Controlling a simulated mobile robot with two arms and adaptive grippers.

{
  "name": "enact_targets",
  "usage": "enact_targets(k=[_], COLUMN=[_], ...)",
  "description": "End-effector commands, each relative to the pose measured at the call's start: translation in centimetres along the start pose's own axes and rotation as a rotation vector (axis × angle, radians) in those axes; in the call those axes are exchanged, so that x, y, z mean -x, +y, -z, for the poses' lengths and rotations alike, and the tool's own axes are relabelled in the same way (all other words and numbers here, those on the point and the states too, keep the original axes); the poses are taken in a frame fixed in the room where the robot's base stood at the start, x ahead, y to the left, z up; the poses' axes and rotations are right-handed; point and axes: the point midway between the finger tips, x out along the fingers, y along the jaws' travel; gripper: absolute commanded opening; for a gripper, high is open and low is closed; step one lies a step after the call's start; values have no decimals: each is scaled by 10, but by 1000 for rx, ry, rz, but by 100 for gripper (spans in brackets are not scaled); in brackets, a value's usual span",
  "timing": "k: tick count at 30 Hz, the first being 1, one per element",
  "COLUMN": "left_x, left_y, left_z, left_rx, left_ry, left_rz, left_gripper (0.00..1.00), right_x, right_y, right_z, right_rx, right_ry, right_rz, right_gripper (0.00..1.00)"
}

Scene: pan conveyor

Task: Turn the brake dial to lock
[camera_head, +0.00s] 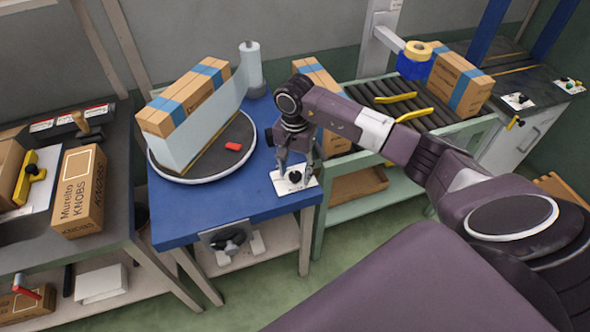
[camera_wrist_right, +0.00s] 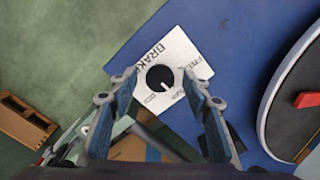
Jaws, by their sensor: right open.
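The brake dial (camera_head: 295,177) is a round black knob on a white plate (camera_head: 283,186) at the front right corner of the blue table. In the right wrist view the dial (camera_wrist_right: 160,78) shows a short white pointer mark towards its lower right. Its plate (camera_wrist_right: 181,48) reads "BRAKE" and part of "FREE"; the other lettering is partly hidden by the fingers. My right gripper (camera_head: 294,160) is just above the dial, pointing down, open and empty. In the right wrist view the fingertips (camera_wrist_right: 163,85) lie on either side of the dial; contact cannot be told. My left gripper is out of view.
A round turntable (camera_head: 190,180) left of the dial carries a cardboard box (camera_head: 185,95), a pale panel (camera_head: 205,125) and a red block (camera_head: 233,146). A roller conveyor (camera_head: 390,100) stands at the right. The blue tabletop (camera_head: 215,209) in front is clear.

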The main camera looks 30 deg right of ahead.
Motion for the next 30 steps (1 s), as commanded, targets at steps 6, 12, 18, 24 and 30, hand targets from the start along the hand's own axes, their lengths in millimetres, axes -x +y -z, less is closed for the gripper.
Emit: enact_targets(k=[6,12,18,24,30], left_x=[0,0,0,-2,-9], left_y=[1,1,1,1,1], left_z=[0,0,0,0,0], left_rx=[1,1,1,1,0], left_ry=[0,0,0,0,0], left_rz=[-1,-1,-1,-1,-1], left_gripper=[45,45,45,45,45], right_x=[0,0,0,0,-1], right_y=[0,0,0,0,0], right_z=[0,0,0,0,1], right_rx=[0,0,-1,-25,-113], right_ry=[0,0,0,1,2], right_rz=[0,0,1,1,1], right_gripper=[40,18,3,2,2])
